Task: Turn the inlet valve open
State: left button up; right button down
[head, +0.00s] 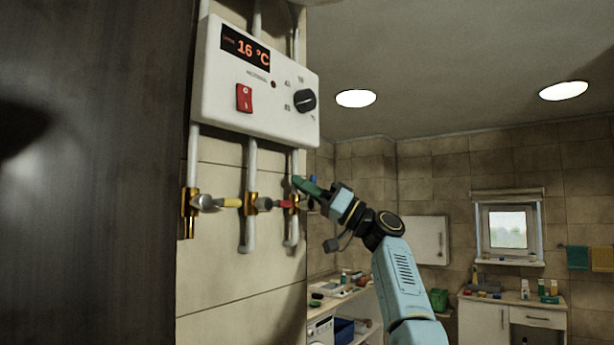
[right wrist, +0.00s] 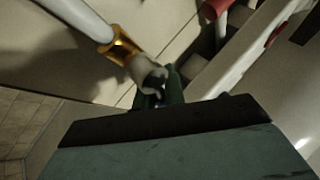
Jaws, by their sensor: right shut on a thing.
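A row of brass pipe valves sits under the white heater. The right valve (head: 293,204) is partly hidden by my right gripper (head: 304,190). In the right wrist view, my right gripper's green fingers (right wrist: 160,90) are shut on the end of a valve with a brass fitting (right wrist: 121,46) and a pale metal body. The handle's colour and angle are mostly hidden there. I cannot tell which valve is the inlet. My left gripper is not in view.
The white heater (head: 258,82) hangs just above, with a display reading 16 °C, a red switch (head: 244,98) and a black knob (head: 304,101). White pipes run down the tiled wall.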

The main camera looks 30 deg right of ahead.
jog(key=n+g, duration=0.1)
jog(key=n+g+p, duration=0.1)
jog(key=n, duration=0.1)
jog(key=shift+s+a+r+y, duration=0.1)
jog(key=shift+a+y, duration=0.2)
jog(key=shift+s+a+n+g, duration=0.1)
jog(key=shift+a+n+g, duration=0.1)
jog(key=shift+n+g, duration=0.5)
jog(key=shift+n, duration=0.3)
jog(key=c, duration=1.5)
grip_release()
jog(key=b+v, duration=0.4)
jog(key=v, duration=0.9)
jog(key=shift+s+d, duration=0.15)
